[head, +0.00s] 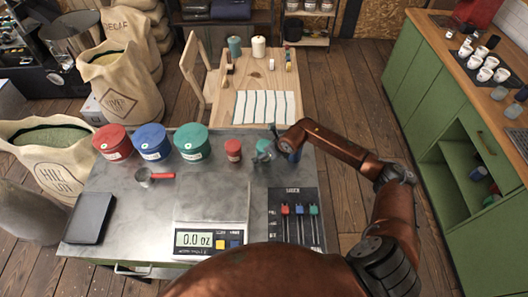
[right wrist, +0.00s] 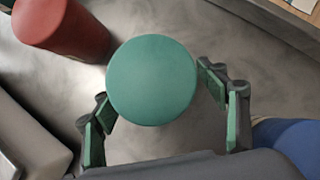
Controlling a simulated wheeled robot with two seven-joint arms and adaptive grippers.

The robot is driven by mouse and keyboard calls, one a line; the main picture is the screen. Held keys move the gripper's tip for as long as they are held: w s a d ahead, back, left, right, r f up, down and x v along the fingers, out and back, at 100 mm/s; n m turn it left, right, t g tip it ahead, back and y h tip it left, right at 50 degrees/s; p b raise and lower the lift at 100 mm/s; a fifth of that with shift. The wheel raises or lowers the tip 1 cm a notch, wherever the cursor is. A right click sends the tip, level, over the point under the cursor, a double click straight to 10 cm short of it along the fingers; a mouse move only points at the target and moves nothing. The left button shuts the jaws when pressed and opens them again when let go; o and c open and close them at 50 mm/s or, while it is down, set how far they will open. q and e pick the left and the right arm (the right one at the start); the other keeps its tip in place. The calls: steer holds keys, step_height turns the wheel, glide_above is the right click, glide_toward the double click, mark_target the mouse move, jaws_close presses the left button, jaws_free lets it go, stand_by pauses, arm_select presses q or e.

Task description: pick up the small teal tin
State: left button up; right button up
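The small teal tin (right wrist: 151,80) stands upright in the right wrist view, its round lid seen from above. In the head view the teal tin (head: 263,145) is partly hidden by my right gripper (head: 270,153). In the right wrist view my right gripper (right wrist: 155,92) is open, with one finger on each side of the tin. The fingertips are close to its sides; I cannot tell if they touch. A small red tin (head: 233,151) stands just left of it. A blue tin (right wrist: 290,145) shows partly at the lower right. My left gripper is not in view.
Large red (head: 112,143), blue (head: 151,142) and green (head: 191,142) canisters stand along the back left of the metal table. A scoop (head: 146,176), a scale (head: 211,238), a dark tablet-like slab (head: 89,217) and a panel with coloured sliders (head: 297,239) lie nearer.

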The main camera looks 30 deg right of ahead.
steer(key=c, duration=1.3)
steer(key=shift+c, duration=0.2)
steer(key=shift+r, duration=0.15)
